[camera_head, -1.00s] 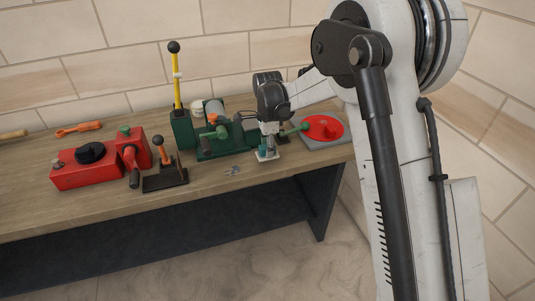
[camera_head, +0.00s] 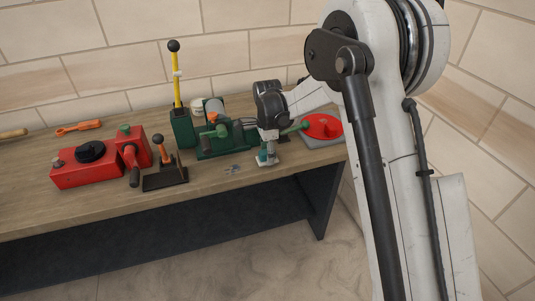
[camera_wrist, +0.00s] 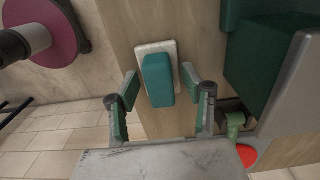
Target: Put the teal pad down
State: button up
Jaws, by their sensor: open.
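The teal pad (camera_wrist: 157,82) is a rounded block at the centre of the wrist view. It stands on or just over a white square plate (camera_wrist: 153,47) at the front of the wooden bench. My gripper (camera_wrist: 160,76) is open, with one green-lined finger on each side of the pad and a visible gap to each. In the head view my gripper (camera_head: 267,146) points down over the bench's front edge. A little teal (camera_head: 262,157) shows between its fingers, above the white plate (camera_head: 266,163). Whether the pad's underside touches the plate is hidden.
A green machine (camera_head: 225,141) stands just left of my gripper. A red disc on a grey base (camera_head: 322,127) lies to its right. Small metal pieces (camera_head: 232,169) lie on the bench to the left. A black-based lever (camera_head: 166,180) and a red box (camera_head: 85,166) stand farther left.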

jog(key=shift+r, duration=0.1)
notch_tip(320, 180, up, 12)
jog(key=s+d+r+n+t, duration=0.2)
jog(key=s+d+r+n, duration=0.2)
jog(key=s+d+r, duration=0.5)
jog(key=s+d+n+t, duration=0.2)
jog(key=s+d+n, duration=0.3)
jog(key=s, duration=0.8)
jog(key=s+d+n+t, duration=0.3)
jog(key=s+d+n, duration=0.2)
jog(key=s, duration=0.8)
jog(key=shift+s+d, duration=0.35)
jog(key=shift+d, duration=0.55)
